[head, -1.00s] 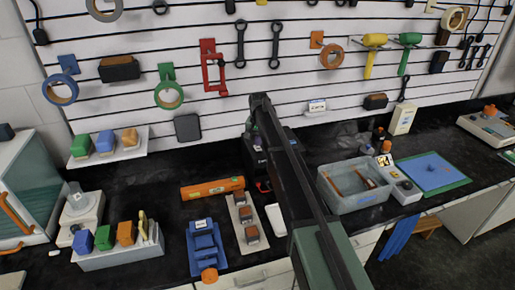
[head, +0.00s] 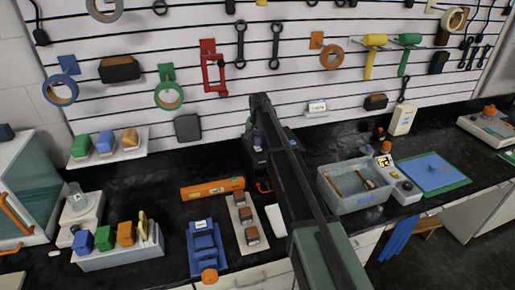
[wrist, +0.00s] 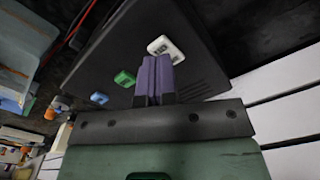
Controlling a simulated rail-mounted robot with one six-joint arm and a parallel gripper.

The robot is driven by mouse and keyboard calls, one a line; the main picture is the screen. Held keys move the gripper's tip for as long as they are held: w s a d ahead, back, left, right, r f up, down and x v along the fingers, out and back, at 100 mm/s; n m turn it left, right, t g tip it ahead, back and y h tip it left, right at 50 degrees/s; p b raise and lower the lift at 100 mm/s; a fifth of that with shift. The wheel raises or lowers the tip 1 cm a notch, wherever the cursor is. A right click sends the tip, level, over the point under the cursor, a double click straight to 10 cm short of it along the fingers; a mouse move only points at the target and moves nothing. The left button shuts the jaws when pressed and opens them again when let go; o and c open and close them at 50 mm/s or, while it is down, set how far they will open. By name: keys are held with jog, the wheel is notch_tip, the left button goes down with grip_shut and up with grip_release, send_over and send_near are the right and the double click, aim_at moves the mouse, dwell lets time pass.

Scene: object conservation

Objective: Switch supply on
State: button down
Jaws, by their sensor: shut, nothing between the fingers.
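The supply is a black box (wrist: 110,50) in the wrist view. Its dark face carries a green part (wrist: 125,78), a blue part (wrist: 99,98) and a white piece (wrist: 166,48) with small dark marks. My gripper (wrist: 158,62) is shut and empty, its purple fingers together in front of this face. The fingertips are close beside the white piece; I cannot tell whether they touch anything. In the head view the supply (head: 251,158) stands at the back of the bench, largely hidden behind my arm. No clear on or off sign shows.
An orange tube (head: 208,188) lies left of the supply, with a strip of small blocks (head: 247,222) and a blue holder (head: 206,246) in front. A grey bin (head: 350,196) stands to the right. The tool wall (head: 220,118) rises behind.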

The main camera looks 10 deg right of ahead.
aim_at(259, 149)
jog(key=shift+f+b, duration=1.3)
dwell(0.9)
notch_tip(259, 149, up, 7)
jog(key=p, duration=0.7)
jog(key=shift+r, duration=0.2)
jog(key=shift+f, duration=0.15)
jog(key=s+f+n+b, duration=0.1)
jog(key=s+f+b, duration=0.2)
jog(key=s, duration=1.1)
jog(key=s+f+n+b, duration=0.2)
jog(key=s+f+b, duration=0.2)
jog(key=s, duration=1)
jog(key=s+f+n+b, duration=0.1)
jog(key=s+f+b, duration=0.2)
jog(key=s, duration=1.1)
jog(key=shift+f+n, duration=0.2)
jog(key=shift+n, duration=0.1)
